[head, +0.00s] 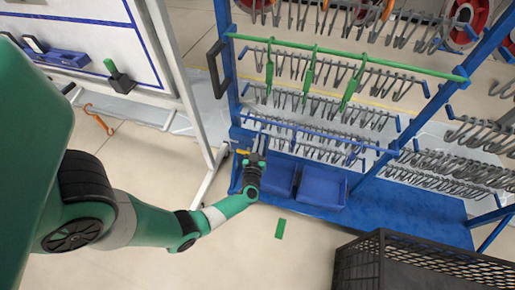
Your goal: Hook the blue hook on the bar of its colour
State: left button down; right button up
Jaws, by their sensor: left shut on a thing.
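My left gripper (257,157) is at the lower left of the hook rack, in front of its blue base. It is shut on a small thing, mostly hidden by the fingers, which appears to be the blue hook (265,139). The blue bar (318,132) runs across the rack just above and to the right of the gripper. I cannot tell whether the hook touches this bar. A blue piece (353,154) also shows at the bar's right part. My right gripper is not in view.
A green bar (400,66) with three green hooks (310,76) crosses the rack higher up. Many grey hooks hang behind both bars. Blue bins (320,188) stand below. A black crate (425,262) is at the lower right.

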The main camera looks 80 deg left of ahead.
pick_arm(q)
jog(key=w+a+f+b, duration=0.3)
jog(key=w+a+b, duration=0.1)
jog(key=a+b, duration=0.3)
jog(key=shift+f, duration=0.3)
dwell(0.6)
jog(key=shift+a+r, duration=0.1)
jog(key=shift+a, duration=0.05)
jog(key=c, duration=0.9)
grip_release()
